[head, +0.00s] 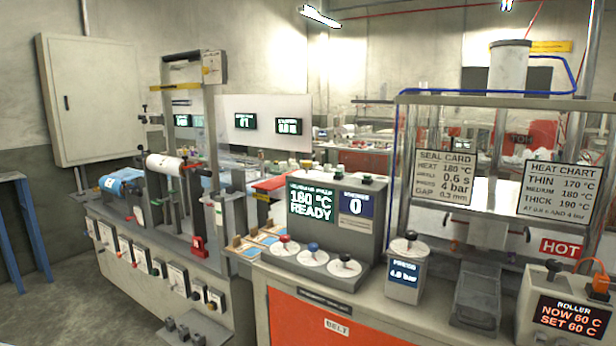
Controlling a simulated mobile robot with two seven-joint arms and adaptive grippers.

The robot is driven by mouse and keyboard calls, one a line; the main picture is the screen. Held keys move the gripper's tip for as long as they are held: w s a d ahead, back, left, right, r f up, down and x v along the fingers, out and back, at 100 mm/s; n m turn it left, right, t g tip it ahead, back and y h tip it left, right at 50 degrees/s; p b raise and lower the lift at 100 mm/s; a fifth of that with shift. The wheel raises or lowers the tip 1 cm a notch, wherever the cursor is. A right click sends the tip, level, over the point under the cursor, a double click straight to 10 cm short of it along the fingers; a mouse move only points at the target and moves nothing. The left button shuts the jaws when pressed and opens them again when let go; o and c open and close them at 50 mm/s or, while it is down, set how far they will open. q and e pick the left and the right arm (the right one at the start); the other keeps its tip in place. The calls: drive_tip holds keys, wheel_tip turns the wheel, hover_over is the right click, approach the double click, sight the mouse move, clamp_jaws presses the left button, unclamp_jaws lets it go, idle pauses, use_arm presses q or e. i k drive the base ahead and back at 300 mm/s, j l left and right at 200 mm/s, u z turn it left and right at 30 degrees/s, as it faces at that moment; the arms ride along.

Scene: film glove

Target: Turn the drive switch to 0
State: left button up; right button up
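No switch in the head view carries a label that I can read as the drive switch. The left machine's sloping front panel (222,322) carries a row of pale plates with small knobs, among them a black knob (195,295); their lettering is too small to read. A grey console (345,262) to the right has three round dials: a red-knobbed dial (284,249), a blue-knobbed dial (313,254) and a black-knobbed dial (345,264). Its green display (311,204) reads 180 °C READY, and a blue display (356,205) reads 0. Neither of my grippers shows.
A pressure box (405,268) reading 4.0 bar stands right of the console. A roller box (567,313) stands at front right. A blue-legged stand (10,240) is far left, beside clear floor (50,270).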

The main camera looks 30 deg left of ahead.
sight(306, 164)
drive_tip(key=i+j, duration=0.15)
drive_tip(key=j, duration=0.2)
drive_tip(key=i+j, duration=0.1)
drive_tip(key=j, duration=0.3)
drive_tip(key=i+j, duration=0.15)
drive_tip(key=j, duration=0.2)
drive_tip(key=i+j, duration=0.1)
drive_tip(key=j, duration=0.25)
